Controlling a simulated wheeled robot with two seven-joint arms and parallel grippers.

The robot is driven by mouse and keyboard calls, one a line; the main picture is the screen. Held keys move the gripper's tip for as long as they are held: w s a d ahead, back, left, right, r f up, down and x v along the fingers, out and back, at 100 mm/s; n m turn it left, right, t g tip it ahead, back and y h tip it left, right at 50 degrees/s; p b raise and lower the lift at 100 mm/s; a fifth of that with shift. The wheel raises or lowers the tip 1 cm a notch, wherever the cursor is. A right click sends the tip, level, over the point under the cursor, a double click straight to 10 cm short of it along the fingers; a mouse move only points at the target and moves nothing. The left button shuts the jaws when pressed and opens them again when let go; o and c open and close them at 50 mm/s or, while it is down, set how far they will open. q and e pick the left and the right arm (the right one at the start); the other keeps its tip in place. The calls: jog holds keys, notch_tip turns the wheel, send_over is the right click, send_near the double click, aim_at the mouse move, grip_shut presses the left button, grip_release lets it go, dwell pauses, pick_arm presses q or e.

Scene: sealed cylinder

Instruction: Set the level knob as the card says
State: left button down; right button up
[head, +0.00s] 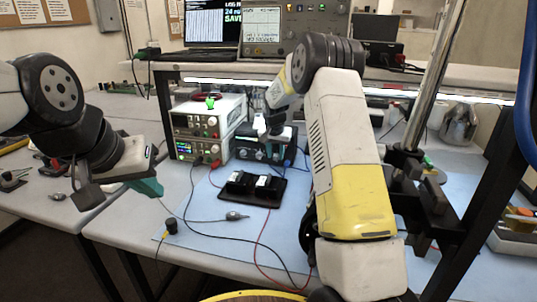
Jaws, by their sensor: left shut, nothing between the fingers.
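A dark blue and black bench box (251,151) with small front controls stands on the blue mat. Which control is the level knob I cannot tell. My right gripper (264,128) points down at the top of this box and hides part of it. Its fingers are too small and covered to judge, and contact is unclear. No card is clearly readable; a white screen with small text (263,22) shows on an instrument at the back.
A white power supply (197,138) with a green item on top stands left of the box. A black tray (251,200) with two black-and-white pieces lies in front. Black and red cables cross the mat (215,245). A metal pole (432,75) rises at the right.

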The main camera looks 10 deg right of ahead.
jog(key=shift+w+f, duration=0.3)
jog(key=shift+f, duration=0.35)
grip_shut()
jog(key=shift+w+a+g+h, duration=0.1)
jog(key=shift+a+g+h, duration=0.3)
jog(key=shift+h, duration=0.6)
jog(key=shift+w+a+f+n+g+h, duration=0.1)
jog(key=shift+n+g+h, duration=0.25)
jog(key=shift+h, duration=0.6)
jog(key=shift+w+a+f+n+g+h, duration=0.1)
jog(key=shift+n+g+h, duration=0.25)
jog(key=shift+h, duration=0.6)
jog(key=shift+s+h, duration=0.1)
jog(key=shift+h, duration=0.2)
grip_release()
